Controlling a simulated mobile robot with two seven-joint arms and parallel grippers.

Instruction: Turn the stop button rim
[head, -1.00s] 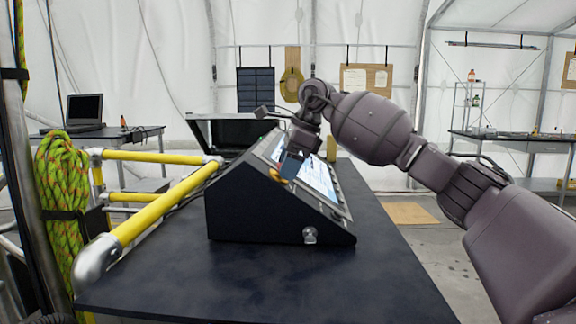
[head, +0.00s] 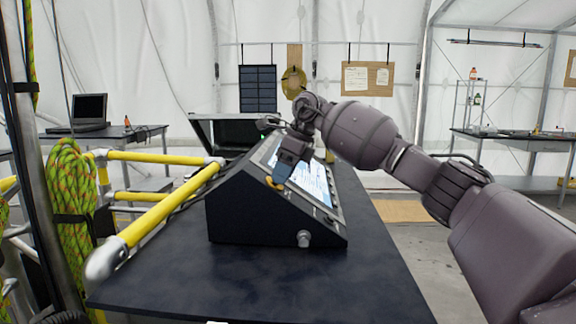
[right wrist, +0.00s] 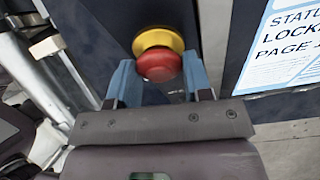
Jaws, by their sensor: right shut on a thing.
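The stop button has a red cap (right wrist: 158,67) and a yellow rim (right wrist: 158,40) in the right wrist view. In the head view the yellow rim (head: 274,184) shows low on the near side of the sloped console (head: 255,217). My right gripper (right wrist: 158,62) has one blue finger on each side of the button and is shut on its rim. The exact finger contact is hard to see. In the head view my right gripper (head: 279,177) reaches down to the button from above and hides part of it. My left gripper is not in view.
The console stands on a dark table (head: 270,285). A lit screen (head: 312,182) and a status sheet (right wrist: 285,45) lie beside the button. A yellow railing (head: 165,205) and a green rope coil (head: 72,190) are at the left. An open case (head: 225,131) stands behind.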

